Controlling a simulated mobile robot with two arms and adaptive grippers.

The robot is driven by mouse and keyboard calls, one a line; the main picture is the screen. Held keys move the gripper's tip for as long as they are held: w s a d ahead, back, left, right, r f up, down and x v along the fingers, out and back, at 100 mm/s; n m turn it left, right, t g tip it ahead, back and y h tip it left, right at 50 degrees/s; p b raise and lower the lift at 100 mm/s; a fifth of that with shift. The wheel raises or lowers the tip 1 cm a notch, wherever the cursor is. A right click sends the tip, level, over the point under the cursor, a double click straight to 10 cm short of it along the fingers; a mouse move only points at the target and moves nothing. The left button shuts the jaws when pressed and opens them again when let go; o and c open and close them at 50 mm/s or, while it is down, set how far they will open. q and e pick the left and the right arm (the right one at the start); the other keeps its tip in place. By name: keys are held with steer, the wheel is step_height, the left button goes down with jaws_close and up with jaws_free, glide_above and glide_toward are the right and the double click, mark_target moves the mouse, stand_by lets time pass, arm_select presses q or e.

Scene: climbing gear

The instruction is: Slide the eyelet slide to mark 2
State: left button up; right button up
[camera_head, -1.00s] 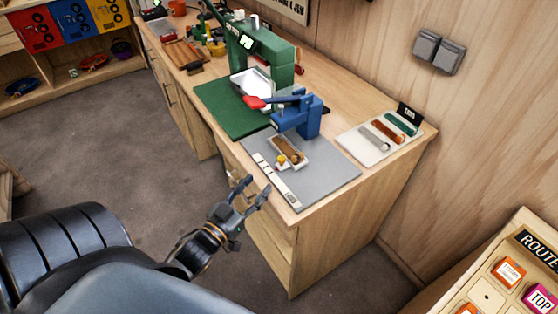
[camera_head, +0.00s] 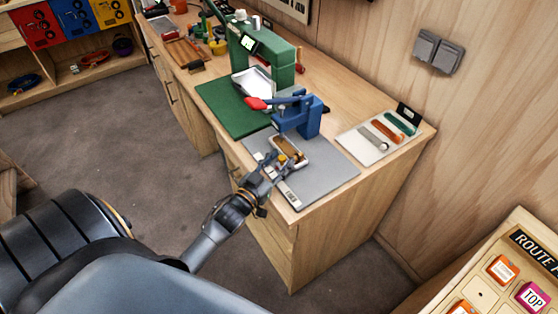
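The eyelet slide (camera_head: 291,148) is a small pale tray with a brown inside and a yellow knob (camera_head: 282,159) at its near end. It sits on the grey mat in front of the blue press (camera_head: 298,113). A pale marked strip (camera_head: 287,196) runs along the mat's front edge, partly covered by my gripper; its marks are too small to read. My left gripper (camera_head: 276,166) is at the slide's near end, with its fingers apart around the knob. Contact with the knob cannot be made out. My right gripper is out of view.
A grey mat (camera_head: 332,177) lies under the blue press. A green press (camera_head: 270,55) stands behind on a green mat (camera_head: 222,108). A white board (camera_head: 359,146) with several coloured pieces lies at the right. The bench's front edge is close below my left gripper.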

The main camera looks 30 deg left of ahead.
arm_select(q)
jaws_close()
steer(key=shift+w+a, duration=0.25)
steer(key=shift+a, duration=0.3)
steer(key=shift+w+a, duration=0.25)
steer(key=shift+a, duration=0.4)
steer(key=shift+o, duration=0.7)
jaws_free()
